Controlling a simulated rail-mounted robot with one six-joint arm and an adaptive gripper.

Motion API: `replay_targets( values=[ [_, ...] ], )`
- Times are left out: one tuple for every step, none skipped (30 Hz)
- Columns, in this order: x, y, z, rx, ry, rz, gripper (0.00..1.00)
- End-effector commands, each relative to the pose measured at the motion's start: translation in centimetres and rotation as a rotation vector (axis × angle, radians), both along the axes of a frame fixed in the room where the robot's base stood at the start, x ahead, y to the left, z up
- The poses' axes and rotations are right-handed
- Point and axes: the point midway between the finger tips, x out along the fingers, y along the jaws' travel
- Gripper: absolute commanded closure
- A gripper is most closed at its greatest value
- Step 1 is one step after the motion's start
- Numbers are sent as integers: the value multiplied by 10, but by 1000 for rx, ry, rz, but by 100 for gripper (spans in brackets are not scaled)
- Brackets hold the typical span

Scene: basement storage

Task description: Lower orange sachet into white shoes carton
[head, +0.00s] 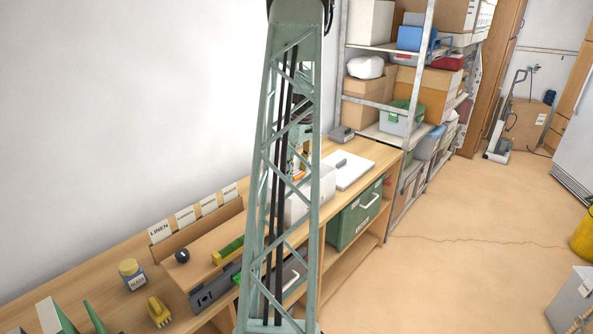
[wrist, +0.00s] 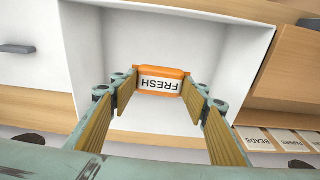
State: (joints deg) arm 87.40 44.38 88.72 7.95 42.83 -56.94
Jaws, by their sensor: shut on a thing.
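The orange sachet (wrist: 162,72) has a white label reading FRESH, upside down in the wrist view. My gripper (wrist: 160,84) is shut on it, one finger at each end. The white shoes carton (wrist: 232,50) is open, and the sachet shows within the outline of its opening. In the head view a bit of orange shows near the carton's top, mostly behind my mast. I cannot tell exactly how far the sachet is above the carton's floor.
A white lid-like panel (head: 348,169) with a grey handle lies beside the carton on the wooden bench. A green box (head: 354,216) stands on the shelf below. Labelled cards (head: 185,217), a jar (head: 132,274) and a yellow object (head: 159,311) are further left.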

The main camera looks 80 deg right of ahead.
Motion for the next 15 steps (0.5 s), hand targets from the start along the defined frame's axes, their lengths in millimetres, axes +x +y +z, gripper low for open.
replay_targets(
  values=[
    [0, 0, -2, 0, 0, 0, 68],
    [0, 0, -3, 0, 0, 0, 68],
    [0, 0, -4, 0, 0, 0, 68],
    [0, 0, -5, 0, 0, 0, 68],
    [0, 0, -6, 0, 0, 0, 68],
    [0, 0, -7, 1, -1, 0, 68],
    [0, 0, -8, 1, -1, 0, 68],
    [0, 0, -9, 1, -1, 0, 68],
    [0, 0, -11, 1, 0, 0, 68],
    [0, 0, -11, 1, 0, 0, 68],
    [0, 0, -12, 1, 0, 0, 68],
    [0, 0, -14, 1, 0, 0, 68],
    [0, 0, -15, 1, 0, 0, 68],
    [0, 0, -15, 1, 0, 0, 68],
    [0, 0, -17, 1, 0, 0, 68]
  ],
)
